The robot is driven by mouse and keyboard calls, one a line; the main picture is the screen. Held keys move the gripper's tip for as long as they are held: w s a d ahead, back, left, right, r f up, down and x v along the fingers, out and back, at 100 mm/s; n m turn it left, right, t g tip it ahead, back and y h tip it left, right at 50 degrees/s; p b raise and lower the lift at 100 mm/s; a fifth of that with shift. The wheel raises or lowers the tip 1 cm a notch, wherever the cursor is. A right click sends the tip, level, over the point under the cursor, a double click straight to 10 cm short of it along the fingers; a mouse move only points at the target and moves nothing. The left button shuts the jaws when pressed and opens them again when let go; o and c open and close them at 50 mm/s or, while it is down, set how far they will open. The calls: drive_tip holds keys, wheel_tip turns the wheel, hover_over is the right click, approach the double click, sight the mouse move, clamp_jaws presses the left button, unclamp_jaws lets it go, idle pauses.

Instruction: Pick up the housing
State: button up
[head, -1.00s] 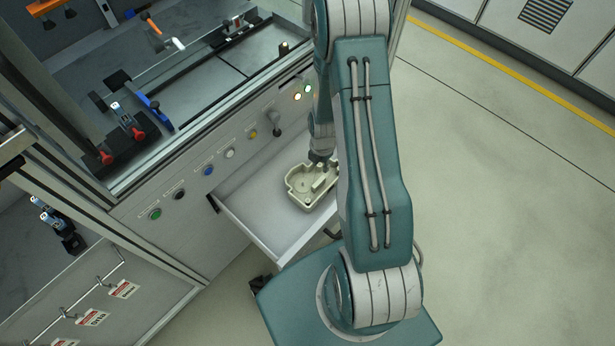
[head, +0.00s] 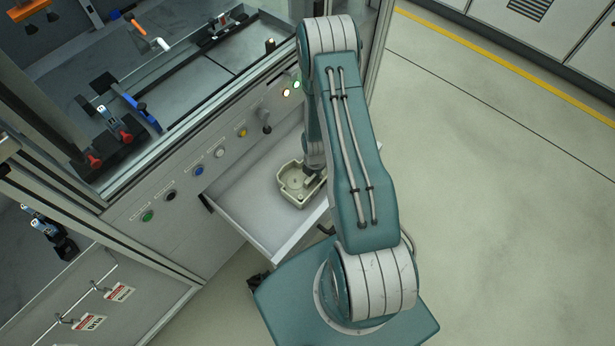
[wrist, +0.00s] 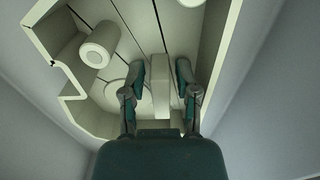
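The housing (head: 291,190) is a pale cream, open-topped part with walls and inner bosses. It lies in the pulled-out drawer (head: 240,203), partly hidden by my arm in the head view. In the wrist view the housing (wrist: 97,54) fills the upper middle, with a round boss at its left and an upright rib in the centre. My gripper (wrist: 161,82) reaches inside the housing, its two fingers on either side of the rib. Gaps show between the fingers and the rib, so it is open. In the head view my gripper (head: 312,174) is mostly hidden by the arm.
The drawer's front panel and walls surround the housing; the drawer floor to its left is bare. Above the drawer is a panel with coloured buttons (head: 197,170) and a lever. A workbench (head: 200,80) with fixtures stands behind. Open floor (head: 500,200) lies to the right.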

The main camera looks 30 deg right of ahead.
drive_tip(key=shift+a, duration=0.1)
clamp_jaws()
drive_tip(key=shift+r, duration=0.1)
